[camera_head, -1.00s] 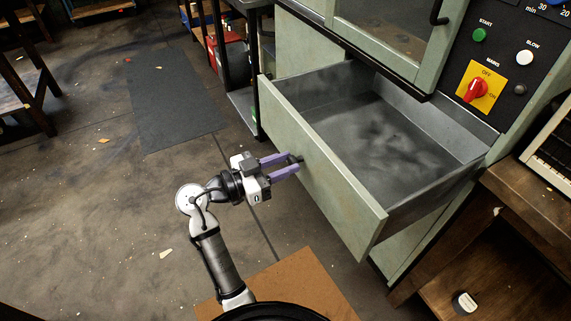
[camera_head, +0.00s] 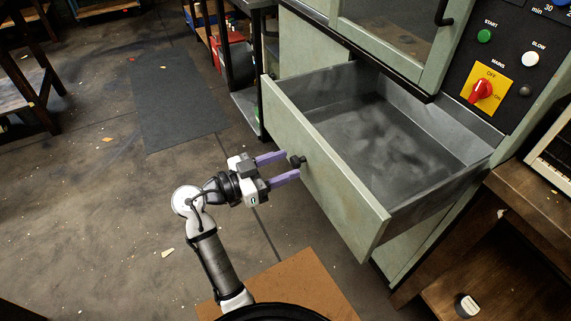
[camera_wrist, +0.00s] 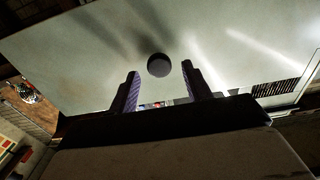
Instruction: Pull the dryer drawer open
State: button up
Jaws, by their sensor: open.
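The dryer drawer (camera_head: 345,185) is a pale green-fronted grey metal drawer, pulled well out of the dryer cabinet and empty. Its small dark round knob (camera_head: 297,161) sits on the front panel. My gripper (camera_head: 285,166) is open, its two purple fingers pointing at the drawer front, apart on either side of the knob. In the wrist view, the knob (camera_wrist: 159,65) shows as a dark disc on the drawer front (camera_wrist: 85,60), centred beyond and between the fingertips, with no finger touching it.
The dryer's control panel (camera_head: 500,70) with a red switch is at upper right. A wooden table (camera_head: 500,240) stands right of the drawer. A dark shelf rack (camera_head: 243,75) stands left of the cabinet. Open floor with a grey mat (camera_head: 178,105) lies to the left.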

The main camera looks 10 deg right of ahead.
jog(key=b+v, duration=0.1)
jog(key=v, duration=1.1)
jog(key=shift+a, duration=0.3)
